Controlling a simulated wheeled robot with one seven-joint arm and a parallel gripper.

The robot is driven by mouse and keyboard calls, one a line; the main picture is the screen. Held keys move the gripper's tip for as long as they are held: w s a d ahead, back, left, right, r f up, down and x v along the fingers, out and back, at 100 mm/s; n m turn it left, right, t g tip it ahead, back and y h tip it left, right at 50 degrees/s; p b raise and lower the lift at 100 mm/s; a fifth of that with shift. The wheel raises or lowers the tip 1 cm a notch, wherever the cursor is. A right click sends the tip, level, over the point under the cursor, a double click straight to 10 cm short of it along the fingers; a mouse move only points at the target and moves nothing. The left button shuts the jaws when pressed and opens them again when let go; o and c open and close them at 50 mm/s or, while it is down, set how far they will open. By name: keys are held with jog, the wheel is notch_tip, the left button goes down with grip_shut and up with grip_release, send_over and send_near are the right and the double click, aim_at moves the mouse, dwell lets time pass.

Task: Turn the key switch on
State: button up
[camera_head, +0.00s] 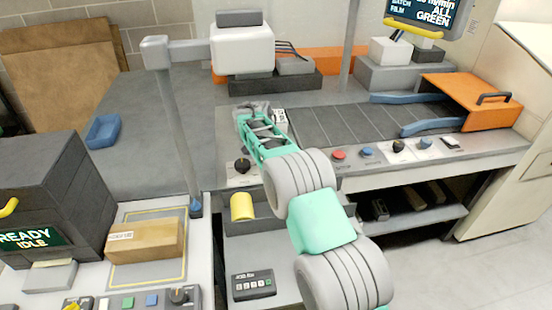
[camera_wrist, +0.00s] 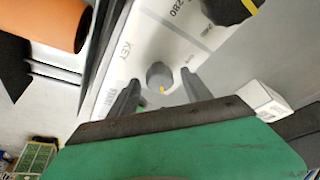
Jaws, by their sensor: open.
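In the head view my green arm reaches over the counter to the gripper (camera_head: 258,118). I cannot make out the key switch there.
A larger black dial (camera_wrist: 228,8) with a yellow line is close by on the same panel. In the head view, a black knob (camera_head: 242,166) sits beside my arm. A red button (camera_head: 339,155) and more controls lie to the right, along the conveyor (camera_head: 350,122).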

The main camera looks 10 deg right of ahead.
jog(key=v, duration=0.7)
jog(key=shift+s+r, duration=0.15)
jog(key=shift+r, duration=0.2)
jog(key=shift+a, duration=0.15)
